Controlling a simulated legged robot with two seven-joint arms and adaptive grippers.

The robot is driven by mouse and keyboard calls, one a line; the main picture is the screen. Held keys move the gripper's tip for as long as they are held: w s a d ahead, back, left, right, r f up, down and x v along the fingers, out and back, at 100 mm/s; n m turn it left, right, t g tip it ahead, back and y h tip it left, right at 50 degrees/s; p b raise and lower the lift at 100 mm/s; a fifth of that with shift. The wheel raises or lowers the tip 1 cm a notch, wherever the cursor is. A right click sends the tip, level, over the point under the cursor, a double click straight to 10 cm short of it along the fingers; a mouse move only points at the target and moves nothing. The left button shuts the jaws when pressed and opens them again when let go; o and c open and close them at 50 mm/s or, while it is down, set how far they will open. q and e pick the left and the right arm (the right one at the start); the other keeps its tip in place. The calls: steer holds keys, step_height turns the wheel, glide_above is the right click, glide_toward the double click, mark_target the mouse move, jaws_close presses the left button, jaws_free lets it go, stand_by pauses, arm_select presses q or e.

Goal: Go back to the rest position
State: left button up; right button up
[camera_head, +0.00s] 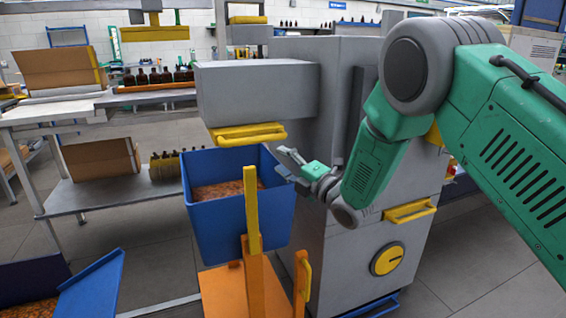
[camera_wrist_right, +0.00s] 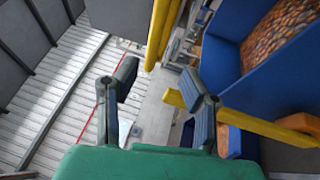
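My right arm is green and grey and comes in from the right in the head view. My right gripper (camera_head: 286,163) is in front of the grey machine (camera_head: 352,215), by the right rim of the blue bin (camera_head: 223,227). In the right wrist view the right gripper (camera_wrist_right: 160,92) has its two fingers well apart, with nothing between them. The blue bin also shows at the right of that view (camera_wrist_right: 228,55), with orange-brown pieces inside. My left gripper is in neither view.
An orange stand with a yellow post (camera_head: 251,205) is in front of the bin. Amber bottles (camera_head: 155,77) stand in a row on the left bench. A cardboard box (camera_head: 55,68) sits on that bench. A second blue bin (camera_head: 90,287) is at the lower left. Grey floor lies between.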

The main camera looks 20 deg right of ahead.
steer(key=s+d+f+m+g+h, duration=0.1)
steer(key=s+f+m+g+h, duration=0.15)
steer(key=s+f+m, duration=0.5)
steer(key=s+d+f+m+g+h, duration=0.1)
steer(key=s+f+m+g+h, duration=0.3)
steer(key=f, duration=0.7)
steer(key=s+f+m+g, duration=0.2)
steer(key=s+f, duration=0.6)
steer(key=f, duration=0.1)
steer(key=s+f+m+g, duration=0.2)
steer(key=s+m+g, duration=0.1)
steer(key=s, duration=0.6)
steer(key=s+d+f+m+g+h, duration=0.1)
steer(key=s+f+m+g, duration=0.2)
steer(key=s, duration=0.7)
steer(key=s+d+f+m+g+h, duration=0.1)
steer(key=s+f+m+g, duration=0.2)
steer(key=s, duration=0.7)
steer(key=shift+m, duration=0.35)
